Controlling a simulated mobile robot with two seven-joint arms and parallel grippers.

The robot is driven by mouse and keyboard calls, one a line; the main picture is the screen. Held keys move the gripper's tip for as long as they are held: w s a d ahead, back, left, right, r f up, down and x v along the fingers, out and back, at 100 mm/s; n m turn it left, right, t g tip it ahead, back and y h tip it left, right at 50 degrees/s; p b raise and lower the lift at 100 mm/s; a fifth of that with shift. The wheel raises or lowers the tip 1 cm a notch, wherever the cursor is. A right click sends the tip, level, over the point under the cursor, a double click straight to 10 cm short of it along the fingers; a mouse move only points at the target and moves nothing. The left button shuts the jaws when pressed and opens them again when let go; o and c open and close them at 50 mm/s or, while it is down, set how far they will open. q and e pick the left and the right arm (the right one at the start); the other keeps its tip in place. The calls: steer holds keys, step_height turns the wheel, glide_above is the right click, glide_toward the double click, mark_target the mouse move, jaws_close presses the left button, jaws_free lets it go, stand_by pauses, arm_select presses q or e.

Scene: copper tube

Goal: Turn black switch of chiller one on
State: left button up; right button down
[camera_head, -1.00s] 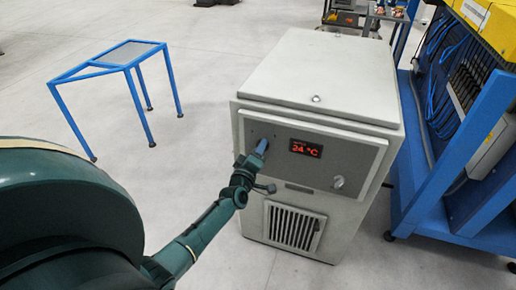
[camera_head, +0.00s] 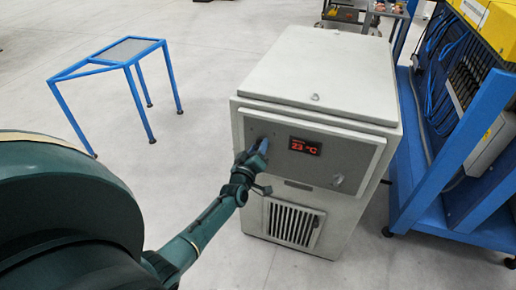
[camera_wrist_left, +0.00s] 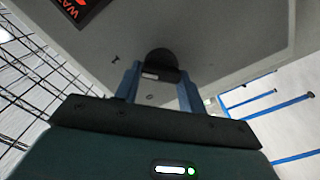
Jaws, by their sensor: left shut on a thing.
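The chiller (camera_head: 318,75) is a light grey cabinet with a lit red display (camera_head: 305,146) reading about 23 °C. My left gripper (camera_head: 262,146) is at the left part of its front panel, left of the display. In the left wrist view the black switch (camera_wrist_left: 161,60) is a round dark knob on the panel. The blue fingers of my left gripper (camera_wrist_left: 158,85) are shut on it, one on each side. In the head view the gripper mostly hides the switch. My right gripper is not in view.
A silver knob (camera_head: 337,180) is at the right of the panel, and a vent grille (camera_head: 293,222) is below. A blue rack (camera_head: 455,170) with cables stands close on the right. A blue-framed table (camera_head: 125,52) stands at the back left. The floor between is clear.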

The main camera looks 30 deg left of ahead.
arm_select(q)
steer(key=o, duration=0.9)
steer(key=shift+o, duration=0.4)
steer(key=p+v, duration=0.1)
steer(key=v, duration=1.2)
